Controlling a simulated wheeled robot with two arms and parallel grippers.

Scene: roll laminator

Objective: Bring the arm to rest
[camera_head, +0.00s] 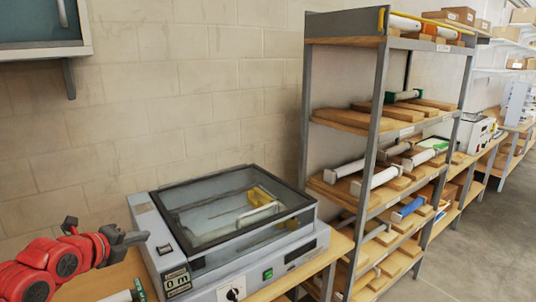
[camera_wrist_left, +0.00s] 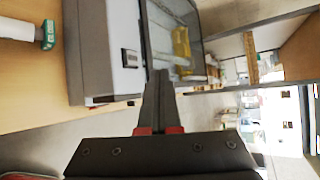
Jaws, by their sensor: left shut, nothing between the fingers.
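My left arm, red and black, comes in from the left in the head view. Its gripper (camera_head: 137,238) is shut and empty, at the left side of the laminator (camera_head: 238,278). In the left wrist view the two fingers (camera_wrist_left: 159,85) are together with nothing between them, and the laminator (camera_wrist_left: 100,50) lies beyond them. I cannot tell from these views whether the fingertips touch its casing. My right gripper is not in view.
The laminator's clear lid (camera_head: 230,205) is down. A white roll with a green end (camera_wrist_left: 48,35) lies on the wooden bench (camera_head: 105,280) near my left arm. A shelf rack (camera_head: 375,120) with several rolls stands to the right. Grey floor (camera_head: 450,250) is clear beyond it.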

